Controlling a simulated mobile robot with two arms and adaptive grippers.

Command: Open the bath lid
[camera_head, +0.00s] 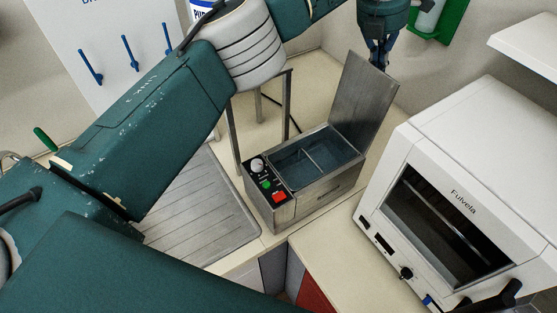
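The bath (318,191) is a grey metal box in the middle of the head view, with water in its basin and a control panel (268,182) on its left end. Its flat metal lid (357,103) stands raised along the far right side, tilted up and away from the basin. My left gripper (380,62) points down at the lid's upper edge, with its fingers close together and nothing visible between them. The tips are at or just behind that edge; I cannot tell whether they touch it. My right gripper is not in view.
A white oven-like box (466,190) stands close on the right. A metal frame (236,135) stands behind the bath at left, and a ribbed steel drainboard (200,215) lies to the left. Blue hooks (131,54) are on the wall panel. A white shelf (530,40) juts out upper right.

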